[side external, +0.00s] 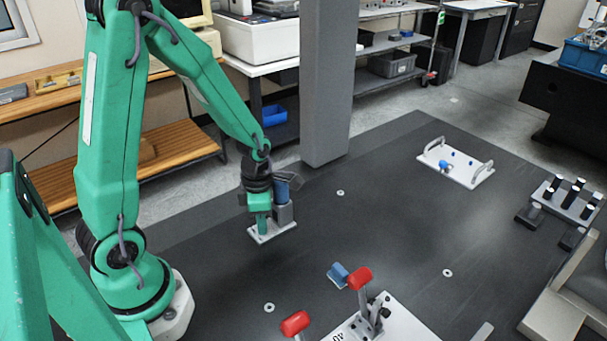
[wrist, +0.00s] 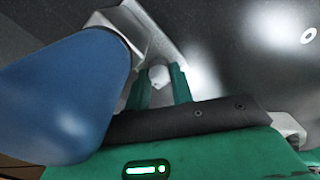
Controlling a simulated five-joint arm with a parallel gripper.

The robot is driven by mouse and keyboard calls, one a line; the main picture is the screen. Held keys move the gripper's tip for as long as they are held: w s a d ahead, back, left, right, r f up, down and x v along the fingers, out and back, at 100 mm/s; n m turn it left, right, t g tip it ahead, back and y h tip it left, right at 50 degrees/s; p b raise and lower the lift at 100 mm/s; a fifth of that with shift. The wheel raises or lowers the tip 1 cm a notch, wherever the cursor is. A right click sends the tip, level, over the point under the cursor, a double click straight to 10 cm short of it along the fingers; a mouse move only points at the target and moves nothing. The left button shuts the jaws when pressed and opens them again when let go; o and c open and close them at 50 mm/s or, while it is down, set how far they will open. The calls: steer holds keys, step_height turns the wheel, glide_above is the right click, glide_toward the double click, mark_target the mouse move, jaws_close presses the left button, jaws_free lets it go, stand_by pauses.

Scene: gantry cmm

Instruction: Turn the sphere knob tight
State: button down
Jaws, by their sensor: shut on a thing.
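The fixture has a pale base plate (side external: 272,232), a grey block (side external: 284,213) and a blue cylinder (side external: 282,190) on top. It stands on the dark table just right of my arm's end. My gripper (side external: 262,222) points down at the left part of this plate. In the wrist view, its two green fingers (wrist: 161,88) sit on either side of a small pale round knob (wrist: 158,75), which I take as the sphere knob, and are shut on it. The knob is hidden in the side view. The blue cylinder (wrist: 60,95) looms large beside the fingers at the left.
A grey column (side external: 328,80) rises behind the fixture. A small blue block (side external: 338,274) and red-handled clamps (side external: 360,278) stand at the front. A white plate with handles (side external: 458,168) lies at the back right, and a rack of black pegs (side external: 568,198) at the far right. The table's middle is clear.

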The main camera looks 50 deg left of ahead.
steer(key=shift+m, duration=0.3)
steer(key=c, duration=1.2)
jaws_free()
steer(key=shift+r, duration=0.2)
steer(key=shift+r, duration=3.75)
